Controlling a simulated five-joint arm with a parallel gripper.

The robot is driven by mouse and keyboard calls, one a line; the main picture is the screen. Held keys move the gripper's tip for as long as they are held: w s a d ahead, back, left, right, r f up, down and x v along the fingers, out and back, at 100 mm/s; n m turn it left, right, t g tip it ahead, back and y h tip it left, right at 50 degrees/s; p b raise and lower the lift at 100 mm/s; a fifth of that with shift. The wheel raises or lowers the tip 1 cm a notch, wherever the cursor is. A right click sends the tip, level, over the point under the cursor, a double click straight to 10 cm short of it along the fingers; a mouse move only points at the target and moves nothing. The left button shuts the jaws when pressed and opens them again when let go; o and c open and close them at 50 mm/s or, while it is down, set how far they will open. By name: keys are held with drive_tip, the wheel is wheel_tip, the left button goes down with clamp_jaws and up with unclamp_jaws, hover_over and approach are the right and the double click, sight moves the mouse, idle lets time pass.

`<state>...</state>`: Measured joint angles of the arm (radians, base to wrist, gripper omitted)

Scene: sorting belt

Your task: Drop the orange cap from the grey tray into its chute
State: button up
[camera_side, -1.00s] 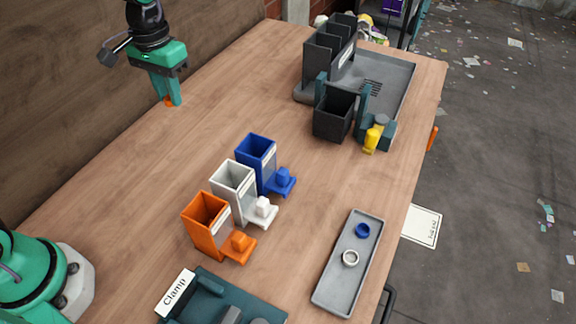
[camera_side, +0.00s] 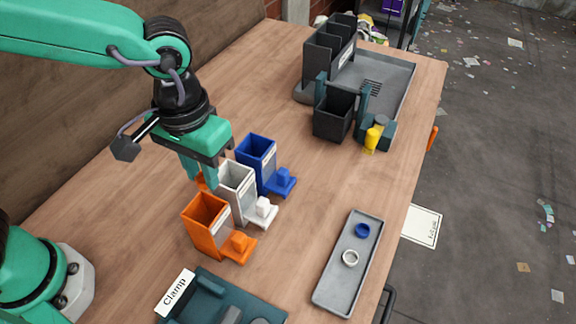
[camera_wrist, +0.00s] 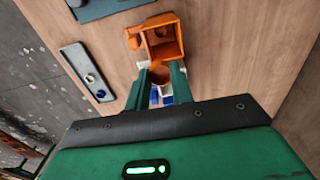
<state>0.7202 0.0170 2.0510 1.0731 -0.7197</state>
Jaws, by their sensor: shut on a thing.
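My gripper (camera_side: 201,180) is shut on the orange cap (camera_wrist: 160,74), which sits between the fingertips in the wrist view. In the side view only a bit of orange shows by the fingers. The gripper is above the table, behind the orange and white chutes in that view. The orange chute (camera_side: 208,226) is an open-topped square box with a small orange block at its foot. In the wrist view the orange chute (camera_wrist: 163,40) lies just beyond the fingertips. The grey tray (camera_side: 334,288) holds a blue cap (camera_side: 362,230) and a white ring-like cap (camera_side: 350,258).
The white chute (camera_side: 236,180) and blue chute (camera_side: 257,155) stand in a row with the orange one. A teal clamp fixture (camera_side: 210,296) is at the front. A dark bin (camera_side: 333,115) and grey station stand at the back right. The table between is clear.

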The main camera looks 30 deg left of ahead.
drive_tip(key=shift+s+d, duration=0.45)
drive_tip(key=shift+s, duration=0.2)
drive_tip(key=shift+f, duration=0.15)
drive_tip(key=shift+f, duration=2.9)
drive_tip(key=o, duration=1)
wheel_tip(320, 180, up, 8)
hover_over(208, 201)
drive_tip(key=s+d, duration=0.3)
drive_tip(key=d, duration=0.1)
drive_tip(key=shift+w+a, duration=0.1)
drive_tip(key=shift+a, duration=0.15)
